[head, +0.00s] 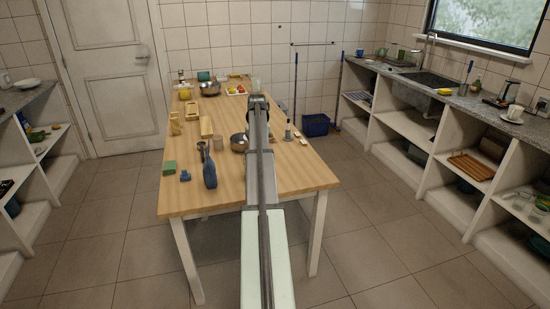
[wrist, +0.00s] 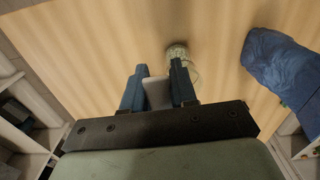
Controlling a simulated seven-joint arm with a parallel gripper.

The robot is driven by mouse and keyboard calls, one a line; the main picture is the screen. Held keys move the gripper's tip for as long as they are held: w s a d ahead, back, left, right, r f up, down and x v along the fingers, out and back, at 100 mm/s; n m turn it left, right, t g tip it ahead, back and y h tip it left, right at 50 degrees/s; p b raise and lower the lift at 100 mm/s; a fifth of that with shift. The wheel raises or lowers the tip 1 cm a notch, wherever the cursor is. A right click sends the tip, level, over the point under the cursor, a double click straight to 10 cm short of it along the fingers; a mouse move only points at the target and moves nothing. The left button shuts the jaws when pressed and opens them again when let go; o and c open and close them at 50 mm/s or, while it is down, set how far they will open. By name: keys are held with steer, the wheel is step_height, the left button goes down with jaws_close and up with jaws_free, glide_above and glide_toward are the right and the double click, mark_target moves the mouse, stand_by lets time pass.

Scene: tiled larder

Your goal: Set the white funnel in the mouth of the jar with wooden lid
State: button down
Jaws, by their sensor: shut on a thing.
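My gripper (wrist: 157,88) shows in the wrist view, its two blue fingers shut on a pale, smooth piece that looks like the white funnel (wrist: 157,93). Only part of the funnel shows between the fingers. Just beyond the fingertips, a small greenish glass vessel (wrist: 178,53) is on the wooden table; it may be the jar, but no wooden lid can be made out. The right finger partly covers it. I cannot tell the height gap between funnel and vessel. In the head view my arm hides the gripper, funnel and vessel.
A blue cloth-like item (wrist: 279,66) lies to the right in the wrist view. The table's front right is clear.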

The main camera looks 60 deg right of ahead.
steer(key=shift+m, duration=0.8)
steer(key=w+a+r, duration=0.2)
steer(key=a, duration=0.1)
steer(key=shift+w+r, duration=0.15)
steer(key=shift+r, duration=0.25)
steer(key=shift+f, duration=0.1)
steer(key=shift+f, duration=1.8)
steer(key=shift+f, duration=2.1)
steer(key=c, duration=0.8)
jaws_free()
